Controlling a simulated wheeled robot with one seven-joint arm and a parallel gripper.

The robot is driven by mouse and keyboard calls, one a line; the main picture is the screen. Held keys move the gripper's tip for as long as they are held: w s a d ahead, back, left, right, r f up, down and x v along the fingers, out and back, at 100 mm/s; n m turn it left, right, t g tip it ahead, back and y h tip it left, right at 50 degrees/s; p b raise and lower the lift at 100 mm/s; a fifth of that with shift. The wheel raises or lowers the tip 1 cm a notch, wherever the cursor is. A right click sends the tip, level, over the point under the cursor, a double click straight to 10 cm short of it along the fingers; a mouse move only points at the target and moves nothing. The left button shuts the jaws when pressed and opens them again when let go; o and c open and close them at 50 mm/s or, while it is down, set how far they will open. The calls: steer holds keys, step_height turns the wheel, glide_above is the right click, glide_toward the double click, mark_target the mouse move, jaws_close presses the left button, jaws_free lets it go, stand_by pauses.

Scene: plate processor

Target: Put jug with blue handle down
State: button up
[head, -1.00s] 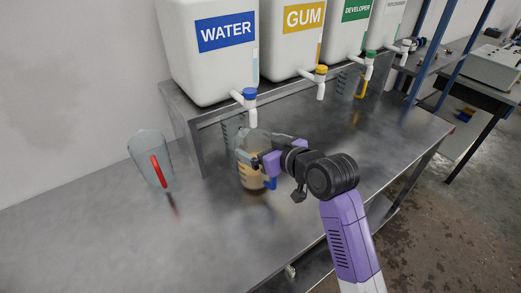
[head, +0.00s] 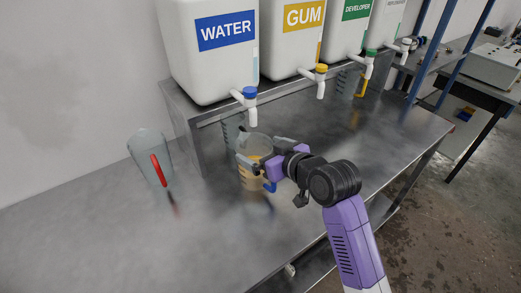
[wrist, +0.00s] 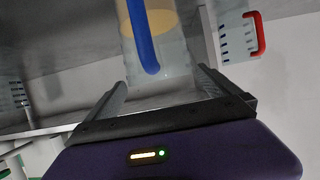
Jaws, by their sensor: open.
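The clear jug with the blue handle (head: 255,178) stands on the metal bench, just in front of the raised shelf and below the water tap. It holds a yellowish liquid. Its blue handle faces my gripper and shows large in the wrist view (wrist: 142,35). My gripper (head: 263,153) is open, with one finger on each side of the jug. In the wrist view the fingers (wrist: 163,92) are spread apart, with gaps visible beside the jug. The exact contact under the jug's base is hard to see.
An empty-looking jug with a red handle (head: 146,152) stands to the left on the bench (head: 110,230). White WATER (head: 205,60) and GUM (head: 290,50) tanks, with others, stand on the shelf, their taps overhanging the bench. The bench front and left are clear.

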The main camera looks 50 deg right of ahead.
steer(key=p+v, duration=0.4)
steer(key=v, duration=0.7)
steer(key=s+a+f+n+t+y, duration=0.1)
steer(key=s+a+f+n, duration=0.1)
steer(key=s+a+f, duration=0.6)
steer(key=s+a+r+n+t+y, duration=0.1)
steer(key=s+a+r, duration=0.3)
steer(key=s+a, duration=0.7)
steer(key=shift+s+a+y, duration=0.3)
steer(key=shift+s+y, duration=0.1)
steer(key=shift+y, duration=0.4)
step_height(320, 180, down, 2)
steer(key=shift+f+b, duration=0.25)
steer(key=shift+b, duration=0.8)
